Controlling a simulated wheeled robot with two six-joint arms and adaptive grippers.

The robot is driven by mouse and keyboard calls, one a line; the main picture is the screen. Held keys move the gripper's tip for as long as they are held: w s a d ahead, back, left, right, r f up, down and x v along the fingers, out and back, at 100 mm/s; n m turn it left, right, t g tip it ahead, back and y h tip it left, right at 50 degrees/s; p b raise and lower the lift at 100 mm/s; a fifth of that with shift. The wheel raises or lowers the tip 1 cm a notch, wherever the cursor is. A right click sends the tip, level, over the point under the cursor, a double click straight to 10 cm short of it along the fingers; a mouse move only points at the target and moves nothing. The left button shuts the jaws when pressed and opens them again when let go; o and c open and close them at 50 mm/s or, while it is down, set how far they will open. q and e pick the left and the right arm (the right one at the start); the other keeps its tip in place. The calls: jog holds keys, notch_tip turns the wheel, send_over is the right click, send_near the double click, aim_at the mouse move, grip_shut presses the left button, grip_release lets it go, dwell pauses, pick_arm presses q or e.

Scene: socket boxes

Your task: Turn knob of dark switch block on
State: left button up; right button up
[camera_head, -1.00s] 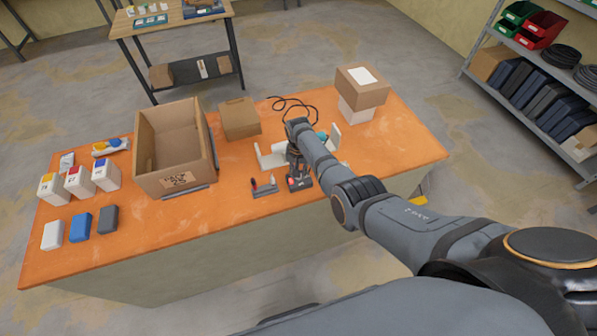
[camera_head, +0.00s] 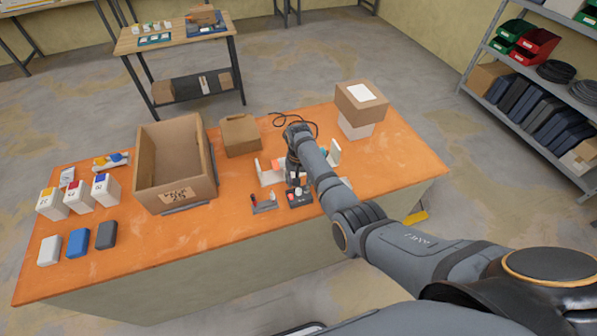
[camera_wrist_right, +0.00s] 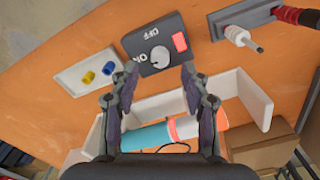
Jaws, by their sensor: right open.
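The dark switch block (camera_wrist_right: 172,38) lies on the orange table, with a red rectangle, OFF and ON lettering and a round light knob (camera_wrist_right: 159,55). Which mark the knob points to is hard to tell. In the head view the block (camera_head: 300,201) is near the table's front edge, partly under my right arm. My right gripper (camera_wrist_right: 158,74) is open, its fingertips spread to either side of the knob, with nothing between them. It also shows in the head view (camera_head: 296,184), small and partly hidden. My left gripper is not in view.
A grey holder (camera_wrist_right: 238,22) with red and white-tipped tools stands beside the block. A white tray (camera_wrist_right: 85,78) with small blue and yellow pieces is on the other side. A turquoise-and-white cylinder (camera_wrist_right: 158,138) lies in a white holder. A large cardboard box (camera_head: 175,165) stands left.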

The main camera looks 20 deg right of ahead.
aim_at(298, 190)
notch_tip(298, 190, up, 8)
jog(key=shift+r, duration=0.15)
dwell(0.4)
